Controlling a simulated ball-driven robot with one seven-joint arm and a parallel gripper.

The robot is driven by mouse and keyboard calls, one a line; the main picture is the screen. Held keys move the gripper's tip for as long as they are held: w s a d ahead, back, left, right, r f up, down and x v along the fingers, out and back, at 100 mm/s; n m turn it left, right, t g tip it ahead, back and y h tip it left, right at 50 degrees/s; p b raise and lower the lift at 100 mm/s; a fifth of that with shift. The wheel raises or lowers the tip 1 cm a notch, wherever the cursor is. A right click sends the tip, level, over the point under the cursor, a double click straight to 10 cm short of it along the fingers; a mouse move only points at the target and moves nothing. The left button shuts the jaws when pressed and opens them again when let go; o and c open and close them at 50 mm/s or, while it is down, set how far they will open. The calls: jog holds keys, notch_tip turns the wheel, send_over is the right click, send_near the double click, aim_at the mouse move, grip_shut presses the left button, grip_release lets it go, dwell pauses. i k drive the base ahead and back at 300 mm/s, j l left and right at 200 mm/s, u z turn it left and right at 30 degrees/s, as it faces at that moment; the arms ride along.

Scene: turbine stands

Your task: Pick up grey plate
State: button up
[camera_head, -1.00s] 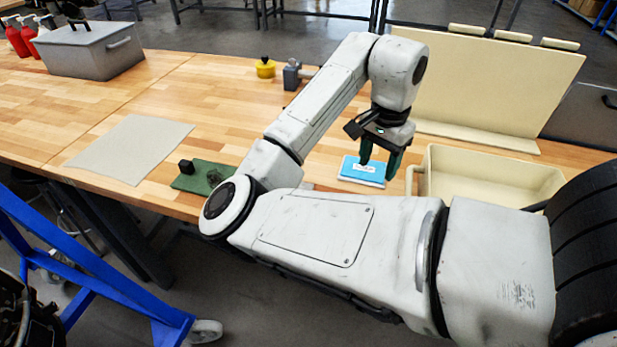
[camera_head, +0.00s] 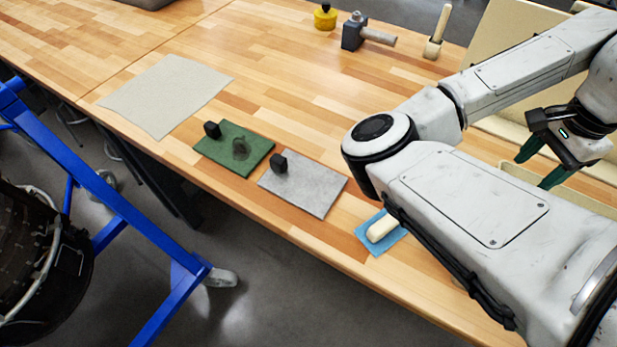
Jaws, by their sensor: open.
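The grey plate (camera_head: 312,189) lies flat on the wooden workbench, right of the green plate, near the bench's front edge. A small black block-shaped handle (camera_head: 279,163) stands on its upper left part. My gripper (camera_head: 540,168) is at the right of the view, well apart from the grey plate, above the cream tray. Its two green fingers are spread and nothing shows between them. My arm passes to the right of the plate and leaves it in plain view.
A green plate (camera_head: 236,151) with a black handle lies to the left. A blue piece with a cream block (camera_head: 381,229) lies to the right, partly beside my arm. A beige sheet (camera_head: 168,95), hammer (camera_head: 364,33) and yellow pot (camera_head: 325,17) are farther off. Mid-bench is clear.

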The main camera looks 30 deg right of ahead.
aim_at(312, 188)
jog(key=i+j+z, duration=0.1)
jog(key=j+z, duration=0.3)
jog(key=j, duration=0.6)
jog(key=j+z, duration=0.45)
jog(key=j, duration=0.5)
jog(key=k, duration=0.05)
